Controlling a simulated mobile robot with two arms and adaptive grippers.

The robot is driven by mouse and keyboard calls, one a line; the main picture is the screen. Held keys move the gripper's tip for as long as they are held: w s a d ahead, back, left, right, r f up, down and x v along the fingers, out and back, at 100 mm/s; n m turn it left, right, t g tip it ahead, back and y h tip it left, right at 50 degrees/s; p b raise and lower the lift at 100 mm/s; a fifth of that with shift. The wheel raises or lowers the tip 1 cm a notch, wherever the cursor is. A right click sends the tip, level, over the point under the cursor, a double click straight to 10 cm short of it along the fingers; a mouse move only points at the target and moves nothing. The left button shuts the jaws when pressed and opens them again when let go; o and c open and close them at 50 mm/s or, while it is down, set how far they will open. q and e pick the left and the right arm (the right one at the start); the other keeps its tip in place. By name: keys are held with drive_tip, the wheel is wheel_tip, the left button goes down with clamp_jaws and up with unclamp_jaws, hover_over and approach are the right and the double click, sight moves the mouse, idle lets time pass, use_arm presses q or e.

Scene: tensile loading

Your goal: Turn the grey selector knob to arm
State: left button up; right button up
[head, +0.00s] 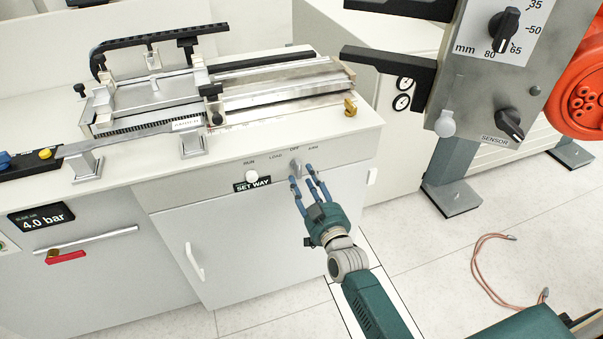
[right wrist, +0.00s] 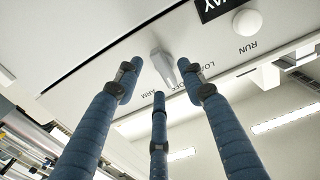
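The grey selector knob (head: 295,167) is on the front panel of the bench, below the printed labels RUN, LOAD, OFF and ARM. It appears to point toward OFF, with ARM to its right. My right gripper (head: 304,178) is just in front of the knob with its three blue fingers apart. In the right wrist view the knob (right wrist: 163,66) is between the two upper fingertips, with the third finger below. Contact with the knob cannot be made out. My left gripper is not in view.
A white button (head: 252,175) with a SET WAY plate (head: 252,184) is left of the knob. A testing rig (head: 210,90) stands on the bench top. A grey panel with dark knobs (head: 509,124) hangs at the upper right. A reddish cable (head: 480,265) lies on the floor.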

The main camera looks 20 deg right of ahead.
sight(301, 173)
drive_tip(key=shift+w, duration=1.5)
drive_tip(key=shift+c, duration=0.5)
clamp_jaws()
drive_tip(key=shift+m, duration=0.3)
drive_tip(key=m, duration=0.4)
drive_tip(key=shift+a+f, duration=0.1)
drive_tip(key=shift+f, duration=0.05)
drive_tip(key=shift+a+m+b, duration=0.15)
drive_tip(key=shift+m+b, duration=0.2)
drive_tip(key=shift+m, duration=1.75)
drive_tip(key=shift+o, duration=0.5)
unclamp_jaws()
